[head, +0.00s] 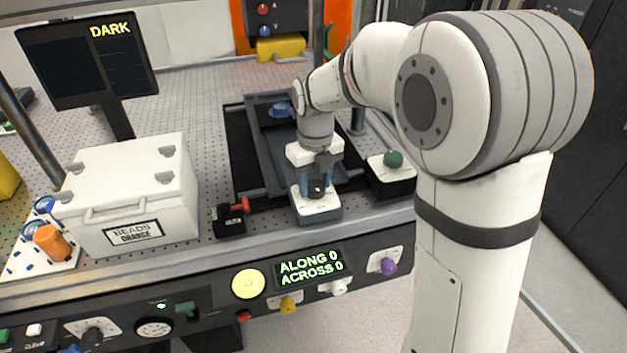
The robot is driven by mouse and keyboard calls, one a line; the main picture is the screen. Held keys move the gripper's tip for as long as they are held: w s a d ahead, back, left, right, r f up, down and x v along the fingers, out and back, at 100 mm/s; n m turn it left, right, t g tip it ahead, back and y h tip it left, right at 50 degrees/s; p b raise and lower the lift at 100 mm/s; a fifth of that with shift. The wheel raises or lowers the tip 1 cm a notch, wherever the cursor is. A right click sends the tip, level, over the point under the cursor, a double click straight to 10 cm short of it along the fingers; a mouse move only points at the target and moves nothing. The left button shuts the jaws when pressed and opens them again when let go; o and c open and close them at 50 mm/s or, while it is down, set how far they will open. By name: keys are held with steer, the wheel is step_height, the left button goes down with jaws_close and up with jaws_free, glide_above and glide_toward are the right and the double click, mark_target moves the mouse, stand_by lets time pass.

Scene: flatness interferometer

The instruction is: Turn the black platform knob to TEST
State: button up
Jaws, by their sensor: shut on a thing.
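The black platform knob (316,189) sits on a small white-topped grey box (318,209) near the front edge of the perforated table. My gripper (317,184) points down over this box, with its blue fingers on either side of the knob, and is shut on it. The markings on the box top, including any TEST label, are too small to read, and the knob's pointing direction cannot be told.
A green knob box (391,178) stands close on the right and a black box with a red lever (231,220) on the left. A white lidded case (130,195), a DARK screen (86,60) and a front panel reading ALONG 0, ACROSS 0 (311,267) surround it.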

mark_target(315, 184)
steer(key=o, duration=1)
step_height(315, 184, up, 8)
steer(key=shift+f, duration=0.1)
steer(key=s+d+f+n+t, duration=0.1)
steer(key=s+d+n, duration=0.6)
steer(key=n, duration=0.8)
steer(key=s+d+f+n+t, duration=0.1)
steer(key=s+d+f+n, duration=0.2)
steer(key=s+d+n, duration=0.4)
steer(key=s+n, duration=0.5)
steer(key=n, duration=0.3)
steer(key=shift+s+d+t, duration=0.2)
steer(key=shift+s+t, duration=0.2)
